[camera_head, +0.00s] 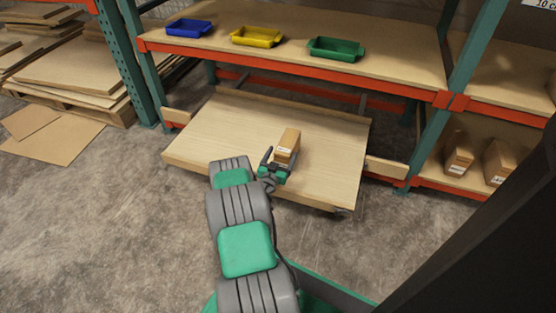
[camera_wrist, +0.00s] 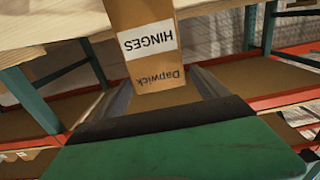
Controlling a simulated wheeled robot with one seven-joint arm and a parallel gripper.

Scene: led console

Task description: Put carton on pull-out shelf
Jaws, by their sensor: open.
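The carton (camera_head: 288,143) is a small brown box on the pull-out shelf (camera_head: 215,130), right of its middle. In the wrist view the carton (camera_wrist: 150,45) shows a white label reading HINGES, upside down in the picture. My gripper (camera_head: 278,163) is at the carton's near side, low over the shelf. In the wrist view my gripper (camera_wrist: 160,92) is open, its fingers on either side of the carton's near end with a gap on both sides. The carton's underside and far side are hidden.
Blue (camera_head: 188,28), yellow (camera_head: 257,36) and green (camera_head: 336,48) bins stand on the fixed shelf (camera_head: 300,62) above. Teal rack posts (camera_head: 428,140) flank the pull-out shelf. Two cartons (camera_head: 458,152) (camera_head: 498,162) sit on the lower right shelf. The pull-out shelf's left half is bare.

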